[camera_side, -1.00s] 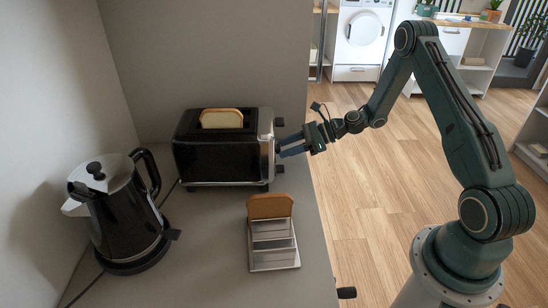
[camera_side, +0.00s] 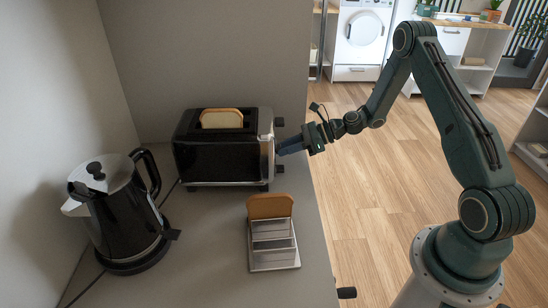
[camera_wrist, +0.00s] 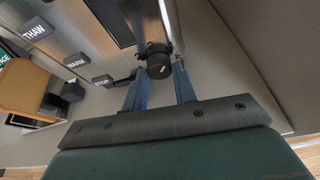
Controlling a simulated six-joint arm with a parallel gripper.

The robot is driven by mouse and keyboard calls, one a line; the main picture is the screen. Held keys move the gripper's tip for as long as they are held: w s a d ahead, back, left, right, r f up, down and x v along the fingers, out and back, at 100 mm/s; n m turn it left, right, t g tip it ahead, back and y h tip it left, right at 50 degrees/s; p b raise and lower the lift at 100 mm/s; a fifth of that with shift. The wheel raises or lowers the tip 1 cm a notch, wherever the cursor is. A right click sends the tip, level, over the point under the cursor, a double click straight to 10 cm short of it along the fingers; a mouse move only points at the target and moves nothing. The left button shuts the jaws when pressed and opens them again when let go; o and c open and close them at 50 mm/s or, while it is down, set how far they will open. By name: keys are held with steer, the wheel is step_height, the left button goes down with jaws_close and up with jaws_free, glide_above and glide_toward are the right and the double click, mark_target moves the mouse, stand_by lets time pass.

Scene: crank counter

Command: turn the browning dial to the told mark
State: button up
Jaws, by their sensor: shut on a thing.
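The toaster (camera_side: 215,158) is black with a silver end panel and stands on the counter with a slice of bread (camera_side: 221,119) in its top. The browning dial (camera_wrist: 158,62) is a round black knob on that panel; in the side view my gripper hides it. My gripper (camera_side: 281,149) reaches in from the right, its blue fingers at the end panel. In the wrist view my gripper (camera_wrist: 159,75) has one finger on each side of the dial, shut on it. The mark the dial points to is too small to read.
Buttons THAW (camera_wrist: 36,31), WARM (camera_wrist: 76,60) and STOP (camera_wrist: 103,80) sit beside the dial. A metal toast rack (camera_side: 273,244) with a brown slice (camera_side: 270,206) stands in front of the toaster. A black kettle (camera_side: 122,215) is at left. The counter's right edge is near my gripper.

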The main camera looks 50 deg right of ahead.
steer(key=shift+n, duration=0.3)
stand_by(0.4)
steer(key=shift+s+a+n+t+h, duration=0.1)
steer(key=shift+n+t+h, duration=0.4)
steer(key=shift+n+t, duration=0.3)
steer(key=shift+a+n+t+h, duration=0.1)
steer(key=shift+n+t+h, duration=0.45)
steer(key=shift+n, duration=0.95)
steer(key=o, duration=1)
steer(key=shift+c, duration=0.2)
steer(key=shift+s, duration=0.15)
steer(key=v, duration=1.3)
steer(key=shift+s, duration=0.3)
